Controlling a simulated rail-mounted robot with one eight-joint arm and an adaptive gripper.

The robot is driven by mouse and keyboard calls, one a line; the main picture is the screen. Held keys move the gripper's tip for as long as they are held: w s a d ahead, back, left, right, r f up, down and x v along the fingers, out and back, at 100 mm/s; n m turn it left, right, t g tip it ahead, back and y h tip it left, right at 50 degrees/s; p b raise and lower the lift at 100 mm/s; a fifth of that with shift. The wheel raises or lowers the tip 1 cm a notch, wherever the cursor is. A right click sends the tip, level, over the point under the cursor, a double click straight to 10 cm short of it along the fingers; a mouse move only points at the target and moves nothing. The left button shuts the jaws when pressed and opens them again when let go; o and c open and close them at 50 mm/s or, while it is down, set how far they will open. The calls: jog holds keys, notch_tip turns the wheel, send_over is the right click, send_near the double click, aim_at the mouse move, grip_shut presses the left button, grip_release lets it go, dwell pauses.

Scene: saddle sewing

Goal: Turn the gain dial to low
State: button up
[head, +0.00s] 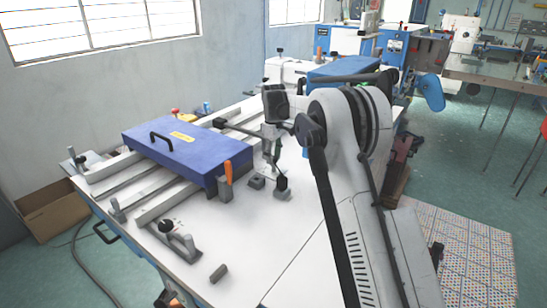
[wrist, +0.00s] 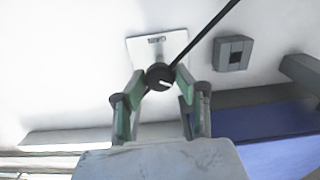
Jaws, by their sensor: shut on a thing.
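The gain dial (wrist: 160,77) is a small round black knob with a light pointer mark. It sits on a pale square plate (wrist: 145,50) with a small dark label in the wrist view. My gripper (wrist: 158,80) has its two green-padded fingertips closed on the dial, one on each side. In the head view my gripper (head: 270,150) points down at the white table top, and the dial there is hidden or too small to make out. The label is too small to read, and I cannot tell which setting the mark points to.
A blue box (head: 172,150) with a black handle lies left of my gripper on pale rails. An orange-handled tool (head: 228,173) stands in a grey holder. A grey block (head: 257,182) and a black-knobbed lever (head: 282,184) are close by.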

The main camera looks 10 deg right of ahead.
aim_at(274, 157)
jog(key=o, duration=1.1)
jog(key=shift+r, duration=0.1)
notch_tip(274, 157, up, 12)
jog(key=shift+f, duration=0.1)
